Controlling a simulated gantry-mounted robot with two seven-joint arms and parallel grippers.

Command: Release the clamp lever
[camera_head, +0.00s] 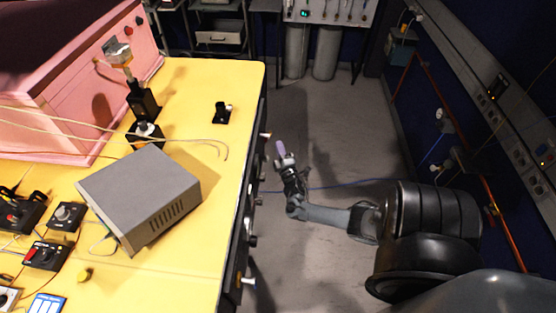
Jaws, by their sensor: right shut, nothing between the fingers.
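I cannot make out for sure which part is the clamp lever. A black device with a metal and tan top (143,103) stands upright on the yellow table beside the pink foam box. A small black fixture (221,112) sits alone near the table's far right part. My right gripper (281,151) is shut and empty. It is to the right of the table's edge, over the grey floor in the picture, apart from everything on the table. My left gripper is not in view.
The yellow table (215,240) bears a grey metal box (135,190), with black control units (45,255) at its left. The pink foam box (75,75) fills the back left. Thin cables cross the table. Grey floor (335,125) is open at the right.

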